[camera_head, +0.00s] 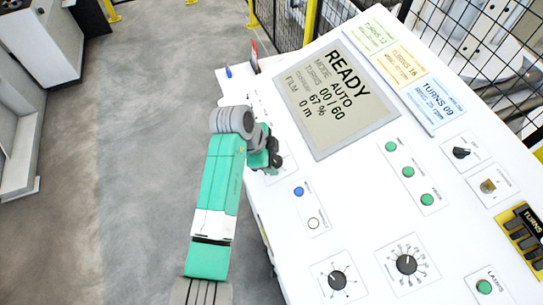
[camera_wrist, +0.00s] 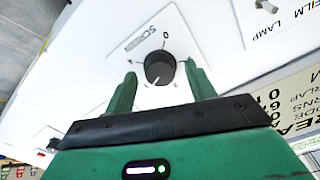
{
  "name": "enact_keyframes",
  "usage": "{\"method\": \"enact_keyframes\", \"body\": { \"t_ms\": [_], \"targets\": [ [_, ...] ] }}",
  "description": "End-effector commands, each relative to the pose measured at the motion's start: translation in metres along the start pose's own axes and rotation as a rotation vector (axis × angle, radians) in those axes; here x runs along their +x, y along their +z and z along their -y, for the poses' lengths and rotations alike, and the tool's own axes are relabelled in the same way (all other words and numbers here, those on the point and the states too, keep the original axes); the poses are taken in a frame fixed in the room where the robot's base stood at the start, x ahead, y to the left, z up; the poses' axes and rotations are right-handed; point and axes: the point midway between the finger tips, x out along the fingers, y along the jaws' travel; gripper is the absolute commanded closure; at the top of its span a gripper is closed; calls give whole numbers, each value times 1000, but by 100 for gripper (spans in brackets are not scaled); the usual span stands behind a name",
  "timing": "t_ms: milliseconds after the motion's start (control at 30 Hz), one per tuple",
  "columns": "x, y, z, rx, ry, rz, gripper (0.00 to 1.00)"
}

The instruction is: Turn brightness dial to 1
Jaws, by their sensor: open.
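A black round dial (camera_wrist: 160,68) sits on a white label plate in the wrist view. The lettering on the plate is partly legible, starting "SCR", with a "0" mark beside the dial. A small pale mark shows at the dial's lower edge; I cannot tell its exact setting. My gripper (camera_wrist: 161,72) is open, with one green finger on each side of the dial. I cannot tell if the fingers touch it. In the head view my gripper (camera_head: 270,158) is over the panel's left edge, left of the screen, and largely hides this dial.
The white control panel (camera_head: 350,185) carries a display (camera_head: 335,95) reading READY. Two larger dials (camera_head: 337,280) (camera_head: 406,264), green buttons (camera_head: 409,171) and a blue button (camera_head: 299,191) lie nearby. Floor left of the panel is clear.

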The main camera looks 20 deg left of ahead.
Motion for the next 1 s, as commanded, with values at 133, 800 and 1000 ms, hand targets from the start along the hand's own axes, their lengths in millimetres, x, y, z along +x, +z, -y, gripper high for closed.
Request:
{"method": "enact_keyframes", "body": {
  "t_ms": [133,800,1000],
  "targets": [
    [1,0,0,0,-1,0,45],
    [-2,-1,0,-70,0,1,89],
    [-3,-2,0,-213,1,0,89]
  ]
}}
